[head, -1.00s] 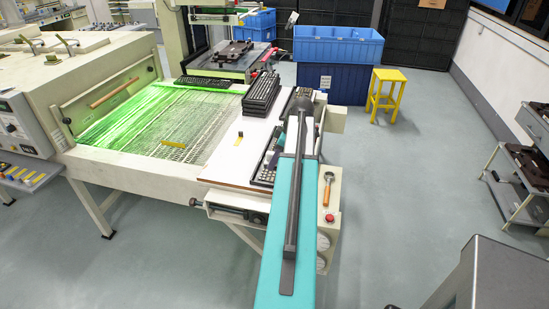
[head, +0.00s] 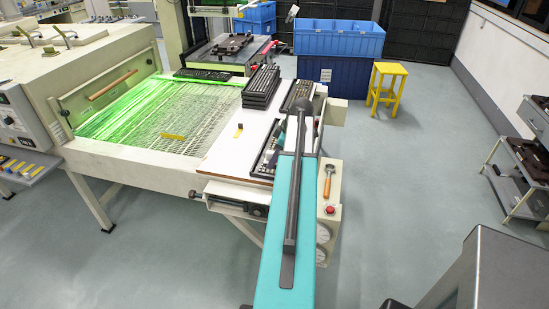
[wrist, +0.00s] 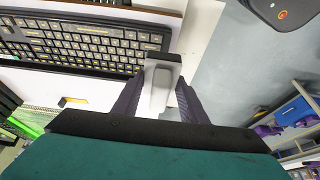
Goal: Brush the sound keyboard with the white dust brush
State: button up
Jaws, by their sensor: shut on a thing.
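In the wrist view my gripper (wrist: 160,100) is shut on the white dust brush (wrist: 160,82), with a dark finger on each side of it. The brush's bristles are not clearly seen. A dark keyboard (wrist: 85,48) with grey keys and yellowish legends lies beside the brush, which is at the keyboard's right end in the picture. I cannot tell whether brush and keyboard touch. In the head view my turquoise arm hides the gripper and brush. A keyboard on the white tabletop shows partly (head: 267,158) left of the arm; another (head: 298,92) lies beyond it.
A stack of dark keyboards (head: 261,86) stands on the white tabletop (head: 225,160). A small yellow-and-dark piece (head: 239,129) lies there too. A conveyor mesh (head: 150,125) is to the left. An orange-handled tool (head: 327,183) and red button (head: 330,210) are right of my arm.

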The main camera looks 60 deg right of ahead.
jog(key=w+a+r+m+b, duration=0.1)
jog(key=w+a+r, duration=0.2)
jog(key=w+a, duration=0.85)
jog(key=w+a+r+b, duration=0.1)
jog(key=w+a+r, duration=0.2)
jog(key=w+a, duration=0.9)
jog(key=a+r+m+b, duration=0.1)
jog(key=a+r, duration=0.2)
jog(key=a, duration=1.4)
jog(key=w+a+r+m+h+b, duration=0.1)
jog(key=a+r, duration=0.3)
jog(key=a, duration=1.3)
jog(key=shift+a, duration=0.4)
